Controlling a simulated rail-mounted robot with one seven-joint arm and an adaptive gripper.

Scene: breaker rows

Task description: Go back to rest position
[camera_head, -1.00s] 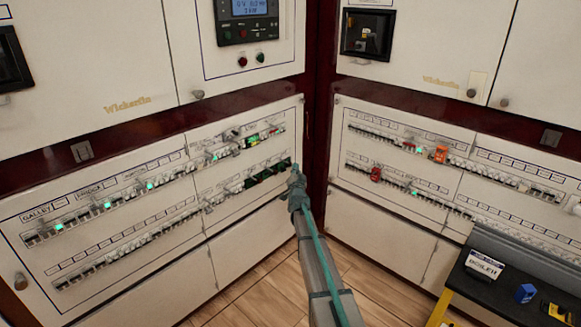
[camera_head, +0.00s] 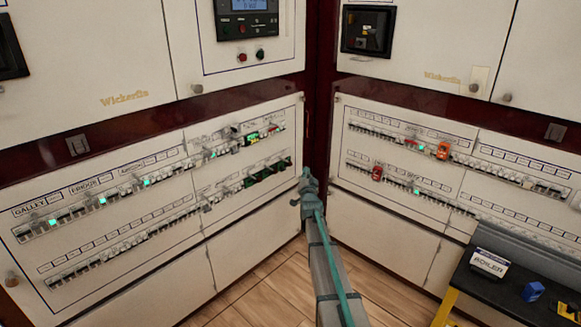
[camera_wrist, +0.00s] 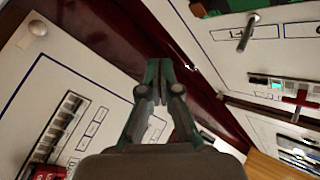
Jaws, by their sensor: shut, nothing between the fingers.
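My gripper (camera_head: 307,176) is at the end of my raised arm, in front of the dark red corner between the two breaker panels. In the wrist view my gripper (camera_wrist: 158,72) has its fingertips together with nothing between them. The left breaker panel (camera_head: 150,265) carries two rows of breakers, some with green lights. The right breaker panel (camera_head: 380,235) also has two rows, with a red lockout (camera_head: 377,173) and an orange lockout (camera_head: 443,151) on them. My gripper appears apart from both panels.
A black-topped bench (camera_head: 470,283) with a yellow leg stands at lower right, holding a BOILER sign (camera_head: 489,262) and a blue block (camera_head: 533,291). Upper cabinets (camera_head: 110,50) overhang both rows. The wooden floor (camera_head: 255,293) between the panels is clear.

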